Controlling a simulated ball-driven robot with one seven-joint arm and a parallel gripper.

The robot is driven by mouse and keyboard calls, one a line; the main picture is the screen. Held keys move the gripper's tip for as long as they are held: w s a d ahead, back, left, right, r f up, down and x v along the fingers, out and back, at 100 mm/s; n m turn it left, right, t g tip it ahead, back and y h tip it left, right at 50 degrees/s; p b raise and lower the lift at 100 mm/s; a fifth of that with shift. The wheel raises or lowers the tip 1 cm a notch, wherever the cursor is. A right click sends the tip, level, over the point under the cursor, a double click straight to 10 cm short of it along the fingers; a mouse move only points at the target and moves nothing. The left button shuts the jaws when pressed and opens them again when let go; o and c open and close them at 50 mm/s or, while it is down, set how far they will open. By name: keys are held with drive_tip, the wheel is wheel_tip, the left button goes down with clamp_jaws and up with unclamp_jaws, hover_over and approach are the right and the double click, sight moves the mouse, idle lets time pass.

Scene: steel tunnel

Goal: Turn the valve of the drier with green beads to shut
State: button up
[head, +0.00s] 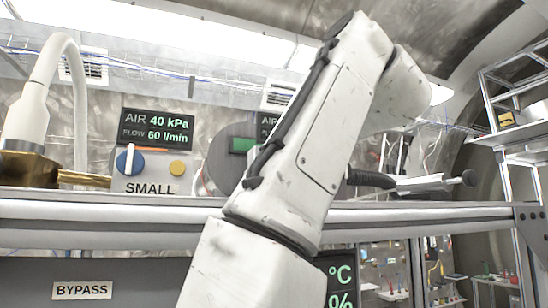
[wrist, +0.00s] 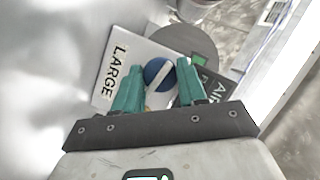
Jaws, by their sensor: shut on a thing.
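In the wrist view, the two teal fingers of my gripper (wrist: 160,70) stand on either side of a round blue knob (wrist: 158,75) with a white stripe, and are shut on it. The knob is on a pale panel marked LARGE (wrist: 117,72). A second blue knob (head: 130,160) with a white pointer sits on the panel marked SMALL (head: 150,188) in the head view. My gripper is hidden behind my arm in the head view. I cannot make out any green beads or tell which drier is which.
A display (head: 157,132) above the SMALL panel reads AIR 40 kPa, FLOW 60 l/min. A yellow button (head: 177,168) is beside that knob. A white hose (head: 60,65) and brass fitting (head: 25,167) are at the left. A grey rail (head: 110,212) crosses in front; a metal shelf (head: 510,140) stands right.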

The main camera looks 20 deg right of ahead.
idle(0.4)
drive_tip(key=o, duration=0.8)
